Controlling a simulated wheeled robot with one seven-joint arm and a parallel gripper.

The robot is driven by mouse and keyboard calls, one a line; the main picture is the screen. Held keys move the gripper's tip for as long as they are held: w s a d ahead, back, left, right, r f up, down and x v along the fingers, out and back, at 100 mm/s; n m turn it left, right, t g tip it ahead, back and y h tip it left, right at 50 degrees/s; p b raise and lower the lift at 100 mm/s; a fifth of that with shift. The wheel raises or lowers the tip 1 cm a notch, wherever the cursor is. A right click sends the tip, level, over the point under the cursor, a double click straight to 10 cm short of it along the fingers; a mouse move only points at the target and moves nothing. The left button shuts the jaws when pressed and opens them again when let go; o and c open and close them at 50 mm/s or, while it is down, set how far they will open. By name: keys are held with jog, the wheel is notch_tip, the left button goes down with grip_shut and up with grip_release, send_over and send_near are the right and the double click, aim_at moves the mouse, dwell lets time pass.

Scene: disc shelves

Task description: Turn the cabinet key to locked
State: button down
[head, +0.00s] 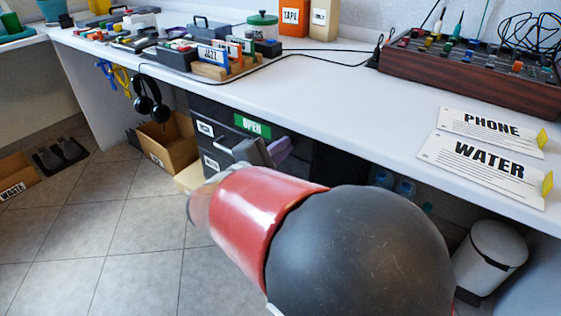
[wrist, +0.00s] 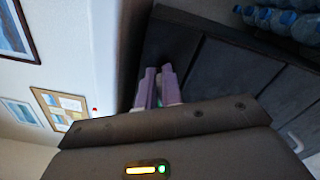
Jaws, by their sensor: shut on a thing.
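The dark cabinet (head: 323,165) stands under the white counter and carries a green OPEN label (head: 252,126) on its upper front. My gripper (head: 282,148) is at the cabinet front, just right of that label. In the wrist view my gripper (wrist: 157,75) has its lilac fingers close together against the dark cabinet front (wrist: 205,60). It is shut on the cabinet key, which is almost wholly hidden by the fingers. A small bit of green shows between the fingers, too little to make out the key's shape or angle.
Above, the white counter (head: 330,92) holds a disc rack (head: 225,66), a mixing panel (head: 470,75) and PHONE and WATER cards. A cardboard box (head: 168,142) stands left of the cabinet. A white bin (head: 490,255) stands at right. Open tiled floor lies at left.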

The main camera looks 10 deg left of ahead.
jog(key=m+b, duration=0.1)
jog(key=f+m+b, duration=0.1)
jog(key=b, duration=0.1)
jog(key=shift+d+m, duration=0.1)
jog(key=shift+m, duration=0.3)
jog(key=shift+r+m+b, duration=0.15)
jog(key=shift+m+b, duration=1.05)
jog(key=shift+b, duration=0.2)
jog(key=c, duration=1.6)
grip_release()
jog(key=shift+o, duration=0.2)
jog(key=shift+r, duration=0.1)
jog(key=v, duration=0.8)
